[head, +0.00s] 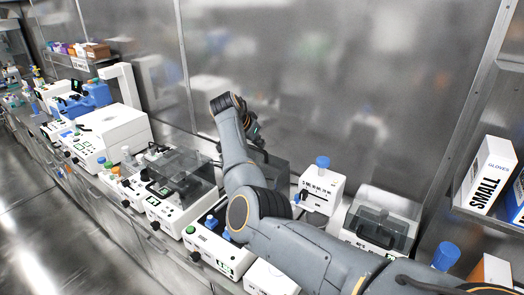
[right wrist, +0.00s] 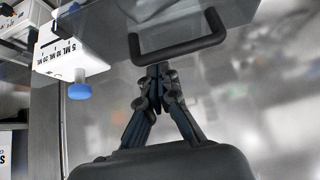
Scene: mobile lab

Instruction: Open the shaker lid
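The shaker shows in the head view as a white and dark bench unit (head: 209,247) with coloured buttons, partly hidden behind my right arm. A dark grey translucent panel, which looks like its lid (head: 270,171), stands raised behind the arm. My right gripper (head: 257,135) is at the upper edge of this panel. In the right wrist view the lid's black U-shaped handle (right wrist: 185,49) sits just beyond my right gripper (right wrist: 158,69). Its fingertips are together at the handle bar, touching or nearly so; they do not appear clamped around it. My left gripper is out of view.
A white box unit with a blue knob (head: 319,190) stands right of the lid. Another clear-lidded unit (head: 385,222) is further right, and one (head: 180,174) is to the left. A glove box (head: 488,175) is on the right shelf. A metal wall stands behind.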

